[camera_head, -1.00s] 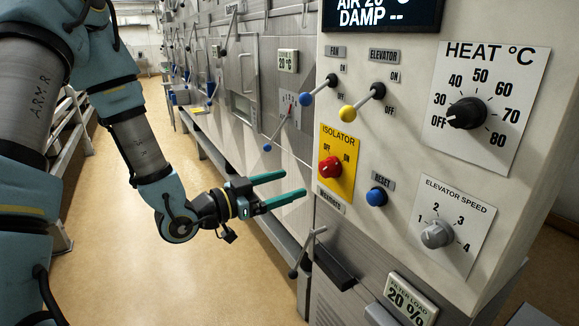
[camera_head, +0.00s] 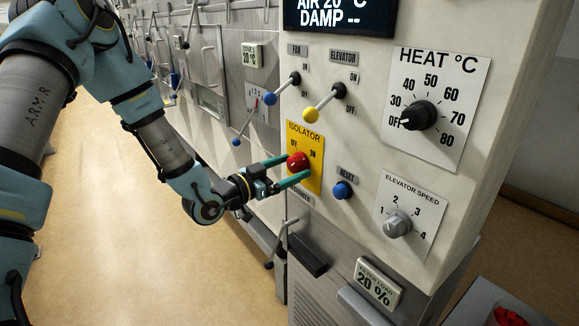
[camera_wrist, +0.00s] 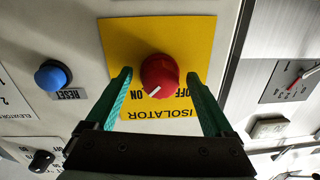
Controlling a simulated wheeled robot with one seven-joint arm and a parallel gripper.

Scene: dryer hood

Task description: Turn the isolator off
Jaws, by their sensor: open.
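The isolator is a red round knob (camera_head: 298,162) on a yellow plate (camera_head: 317,150) marked OFF on the left and ON on the right. In the wrist view the knob (camera_wrist: 160,73) is seen upside down, and its white mark points toward the ON label. My gripper (camera_head: 296,168) is at the plate with its green fingers spread, one on each side of the knob. In the wrist view my gripper (camera_wrist: 159,76) shows a gap between the knob and each finger. The fingers hide part of the plate in both views.
The blue reset button (camera_head: 342,190) is close to the right of the lower finger. The fan lever (camera_head: 285,87) and elevator lever (camera_head: 323,103) stick out above. A grey handle (camera_head: 287,237) juts out below my gripper. The heat dial (camera_head: 418,115) is farther right.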

